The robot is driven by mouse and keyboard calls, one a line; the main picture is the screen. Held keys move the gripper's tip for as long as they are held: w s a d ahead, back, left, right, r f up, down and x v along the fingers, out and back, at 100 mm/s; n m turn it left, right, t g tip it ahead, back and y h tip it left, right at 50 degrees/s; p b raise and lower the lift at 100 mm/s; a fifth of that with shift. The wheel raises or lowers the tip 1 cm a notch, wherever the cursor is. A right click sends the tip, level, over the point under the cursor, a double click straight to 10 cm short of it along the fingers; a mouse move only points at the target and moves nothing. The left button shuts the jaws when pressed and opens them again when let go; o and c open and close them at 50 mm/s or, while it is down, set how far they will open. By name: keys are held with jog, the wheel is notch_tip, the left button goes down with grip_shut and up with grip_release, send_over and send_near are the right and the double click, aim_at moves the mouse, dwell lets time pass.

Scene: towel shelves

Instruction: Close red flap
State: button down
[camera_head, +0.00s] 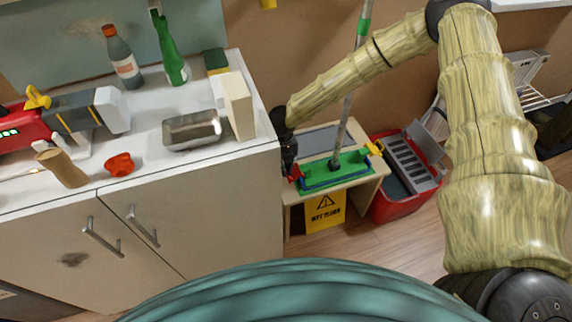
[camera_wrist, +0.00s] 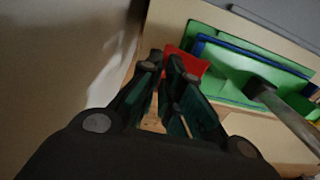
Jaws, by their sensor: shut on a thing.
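The red flap (camera_head: 296,173) is at the left end of a green mop head (camera_head: 350,166) that lies on a small wooden table. In the wrist view the red flap (camera_wrist: 188,64) sits at my fingertips, partly hidden by them, beside the green mop head (camera_wrist: 225,72). My gripper (camera_head: 289,168) points down at the table's left side, close to the counter. In the wrist view my gripper (camera_wrist: 172,68) has its fingers drawn together on the red flap. The flap's exact tilt is hard to tell.
A mop pole (camera_head: 346,118) rises from the mop head. A yellow flap (camera_head: 374,148) is at its right end. The white counter (camera_head: 215,155) stands close on the left, with bottles and a metal tray. A red bucket (camera_head: 398,205) is right of the table; a yellow sign (camera_head: 326,210) is below.

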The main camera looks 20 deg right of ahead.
jog(key=shift+f, duration=0.1)
dwell(0.4)
jog(key=c, duration=1.6)
grip_release()
jog(key=shift+a, duration=0.1)
jog(key=r, duration=1.2)
jog(key=shift+a, duration=0.4)
